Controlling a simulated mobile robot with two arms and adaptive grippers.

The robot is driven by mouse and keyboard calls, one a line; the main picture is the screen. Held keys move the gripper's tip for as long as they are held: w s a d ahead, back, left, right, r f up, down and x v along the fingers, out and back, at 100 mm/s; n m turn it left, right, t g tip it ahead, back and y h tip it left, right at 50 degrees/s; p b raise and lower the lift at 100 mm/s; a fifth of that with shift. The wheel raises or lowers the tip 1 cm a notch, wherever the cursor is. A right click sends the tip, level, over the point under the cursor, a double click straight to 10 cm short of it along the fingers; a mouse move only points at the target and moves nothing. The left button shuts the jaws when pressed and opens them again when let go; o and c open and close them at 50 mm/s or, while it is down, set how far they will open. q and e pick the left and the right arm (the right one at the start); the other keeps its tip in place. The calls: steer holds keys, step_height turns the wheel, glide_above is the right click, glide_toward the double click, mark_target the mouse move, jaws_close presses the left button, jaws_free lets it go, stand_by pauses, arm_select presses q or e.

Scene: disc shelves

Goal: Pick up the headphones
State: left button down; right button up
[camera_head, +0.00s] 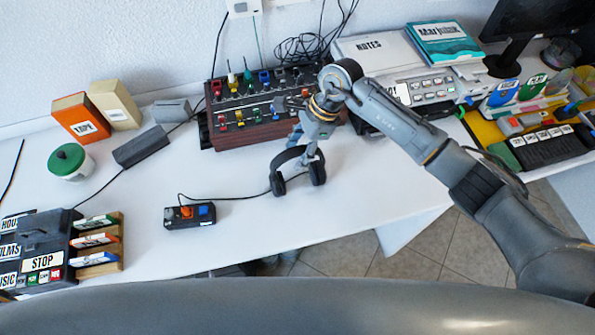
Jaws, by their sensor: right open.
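The black headphones (278,184) stand on the white table in the middle of the head view, band up and ear cushions toward the front. My right gripper (306,158) is right at the headband, reaching in from the upper right with its fingers apart. The fingers overlap the top right of the band in the picture; I cannot tell whether they touch it. The gripper hides part of the band. My left gripper is not in view.
A mixer box with coloured knobs (240,120) stands behind the headphones. A small black box with orange and blue buttons (190,215) and its cable lie in front left. The white table (130,195) is clear at centre left. Its front edge is close.

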jaws_close()
stand_by(0.5)
